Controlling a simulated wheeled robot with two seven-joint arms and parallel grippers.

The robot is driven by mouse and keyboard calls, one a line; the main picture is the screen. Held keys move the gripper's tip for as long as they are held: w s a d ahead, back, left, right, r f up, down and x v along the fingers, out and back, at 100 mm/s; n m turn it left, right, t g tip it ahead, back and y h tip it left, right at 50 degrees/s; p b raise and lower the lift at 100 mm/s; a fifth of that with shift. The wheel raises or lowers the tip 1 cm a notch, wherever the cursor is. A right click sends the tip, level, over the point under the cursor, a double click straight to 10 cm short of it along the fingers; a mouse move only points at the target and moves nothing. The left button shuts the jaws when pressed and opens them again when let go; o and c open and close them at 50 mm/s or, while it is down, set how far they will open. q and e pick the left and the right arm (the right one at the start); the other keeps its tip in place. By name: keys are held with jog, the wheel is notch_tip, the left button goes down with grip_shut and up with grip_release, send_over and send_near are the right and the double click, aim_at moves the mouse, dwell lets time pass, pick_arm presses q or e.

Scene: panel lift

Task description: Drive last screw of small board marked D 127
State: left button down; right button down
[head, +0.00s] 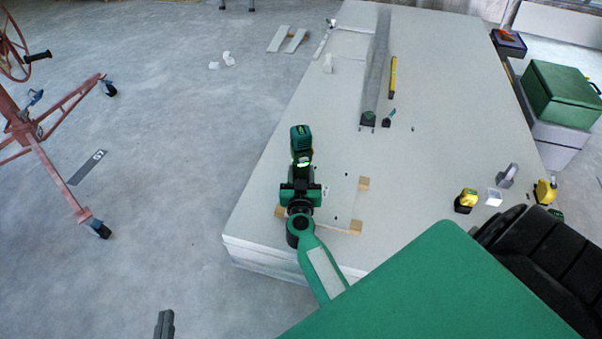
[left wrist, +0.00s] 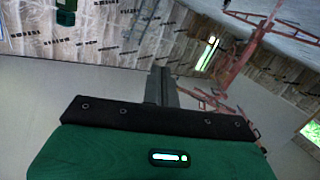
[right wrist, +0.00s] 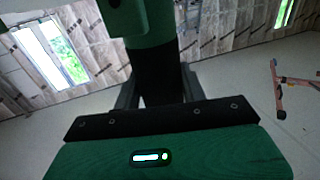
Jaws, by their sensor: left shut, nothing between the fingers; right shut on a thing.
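The small board (head: 342,203) is a pale square lying near the front of the big panel stack, with wooden blocks (head: 363,183) showing at its corners. A few dark dots, perhaps screw heads, show on it; its marking is too small to read. My right gripper (head: 300,190) is shut on the green and black screwdriver (head: 301,142), which covers the board's left part. The screwdriver's handle also stands between the fingers in the right wrist view (right wrist: 155,75). Its tip and any screw under it are hidden. My left gripper (head: 165,323) is shut and empty over the floor, left of the stack.
The panel stack (head: 430,150) carries a long metal profile (head: 376,80), a yellow level (head: 393,77), yellow tools (head: 466,200) and a clear box (head: 494,197). A green case (head: 562,95) stands at right. A red panel lift (head: 45,150) stands on the floor at left.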

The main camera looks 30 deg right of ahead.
aim_at(301, 167)
jog(key=shift+f, duration=0.1)
jog(key=shift+r+p, duration=0.65)
jog(key=shift+p, duration=0.2)
jog(key=shift+w+r+p, duration=0.1)
jog(key=shift+r+p, duration=0.5)
jog(key=shift+p, duration=0.05)
jog(key=shift+r+p, duration=0.55)
jog(key=shift+p, duration=0.2)
jog(key=shift+r+p, duration=0.55)
jog(key=shift+p, duration=0.2)
pick_arm(q)
jog(key=s+a+f+g+y, duration=0.3)
jog(key=s+a+g+y, duration=0.2)
jog(key=a+g, duration=0.4)
jog(key=shift+s+a+g, duration=0.3)
jog(key=shift+s+a, duration=0.15)
jog(key=shift+a, duration=0.1)
pick_arm(e)
jog(key=shift+r, duration=0.1)
